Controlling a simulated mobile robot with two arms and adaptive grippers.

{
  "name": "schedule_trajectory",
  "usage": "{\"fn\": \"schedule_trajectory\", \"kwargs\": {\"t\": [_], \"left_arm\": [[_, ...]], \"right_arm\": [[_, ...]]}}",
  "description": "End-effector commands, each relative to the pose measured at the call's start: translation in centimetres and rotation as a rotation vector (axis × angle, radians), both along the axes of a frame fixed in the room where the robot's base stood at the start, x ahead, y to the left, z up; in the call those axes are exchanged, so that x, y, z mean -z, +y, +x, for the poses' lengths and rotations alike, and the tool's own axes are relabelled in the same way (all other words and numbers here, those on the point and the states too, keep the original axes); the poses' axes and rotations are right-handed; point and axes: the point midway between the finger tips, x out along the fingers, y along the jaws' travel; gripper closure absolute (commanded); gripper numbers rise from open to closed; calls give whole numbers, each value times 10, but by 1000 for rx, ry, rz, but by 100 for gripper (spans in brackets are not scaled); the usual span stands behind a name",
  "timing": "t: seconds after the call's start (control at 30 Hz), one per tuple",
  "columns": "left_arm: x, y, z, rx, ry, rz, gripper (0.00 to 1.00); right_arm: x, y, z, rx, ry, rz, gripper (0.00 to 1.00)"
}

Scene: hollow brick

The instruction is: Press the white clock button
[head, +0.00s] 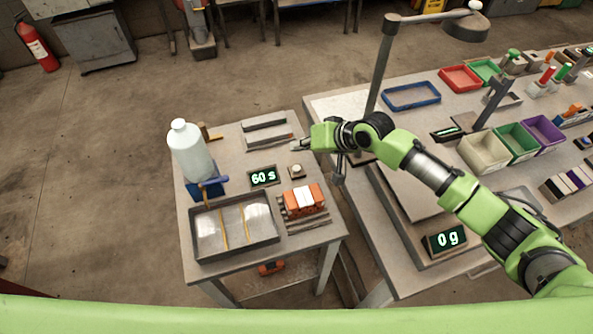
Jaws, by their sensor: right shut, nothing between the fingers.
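The white clock button (296,169) sits on a small dark base on the left table. The clock display (263,177) beside it, to its left, reads "60 s". My right gripper (297,146) reaches in from the right, over the table, with its fingers shut and empty. In the picture its tip is just above the button, near the grey bars; I cannot tell its exact height. The button's top is not covered. My left gripper is not in view.
An orange brick (305,200) on a rack stands below the button. A metal tray (248,252), a white bottle (190,153) and grey bars (264,124) share the table. A lamp post (380,70) and a scale display reading "0 g" (446,240) are on the right bench.

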Motion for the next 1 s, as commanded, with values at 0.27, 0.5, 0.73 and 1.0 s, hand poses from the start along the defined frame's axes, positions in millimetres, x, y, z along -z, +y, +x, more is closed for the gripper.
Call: {"fn": "schedule_trajectory", "kwargs": {"t": [0.27,0.5,0.73,1.0], "left_arm": [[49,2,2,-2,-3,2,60],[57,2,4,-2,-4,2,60],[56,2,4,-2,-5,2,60],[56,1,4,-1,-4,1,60]], "right_arm": [[47,0,0,0,-1,-1,100],[65,0,0,-1,1,0,100],[66,0,0,0,0,0,100],[66,0,0,-1,1,0,100]]}}
